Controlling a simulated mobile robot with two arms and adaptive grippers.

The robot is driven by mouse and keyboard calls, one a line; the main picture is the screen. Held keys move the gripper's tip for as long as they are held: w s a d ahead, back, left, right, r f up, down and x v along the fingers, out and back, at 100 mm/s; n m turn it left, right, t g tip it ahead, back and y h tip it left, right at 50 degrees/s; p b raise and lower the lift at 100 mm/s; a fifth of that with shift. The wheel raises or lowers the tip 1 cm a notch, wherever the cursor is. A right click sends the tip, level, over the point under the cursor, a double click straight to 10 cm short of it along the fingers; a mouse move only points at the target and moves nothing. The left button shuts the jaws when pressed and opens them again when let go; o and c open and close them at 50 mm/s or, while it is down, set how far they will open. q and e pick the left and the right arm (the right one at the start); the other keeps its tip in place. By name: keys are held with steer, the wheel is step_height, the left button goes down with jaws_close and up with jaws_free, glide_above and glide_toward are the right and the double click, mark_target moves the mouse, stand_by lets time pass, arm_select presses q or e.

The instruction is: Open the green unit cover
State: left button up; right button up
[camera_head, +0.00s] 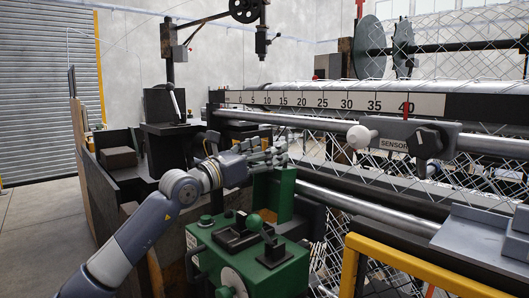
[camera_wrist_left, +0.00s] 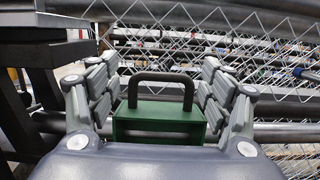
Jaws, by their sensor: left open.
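The green unit (camera_head: 205,238) stands low in the middle of the head view, with a green ball knob and black parts on top. An upright green block (camera_head: 272,196) rises at its back right; I take it for the cover, but cannot tell whether it is open or closed. In the left wrist view, a green box (camera_wrist_left: 150,127) with a black bar handle (camera_wrist_left: 160,76) sits between the fingers. My left gripper (camera_head: 274,152) is open just above the green block. The fingers stand on both sides of the handle (camera_wrist_left: 187,95), apart from it. My right gripper is out of view.
Chain-link mesh (camera_head: 460,185) and long metal rollers lie behind and to the right. A sensor box (camera_head: 415,140) hangs on a bar below the number scale (camera_head: 330,101). A yellow rail (camera_head: 420,264) stands at front right. Open floor (camera_head: 40,240) is at left.

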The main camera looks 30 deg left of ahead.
arm_select(q)
steer(key=v, duration=1.2)
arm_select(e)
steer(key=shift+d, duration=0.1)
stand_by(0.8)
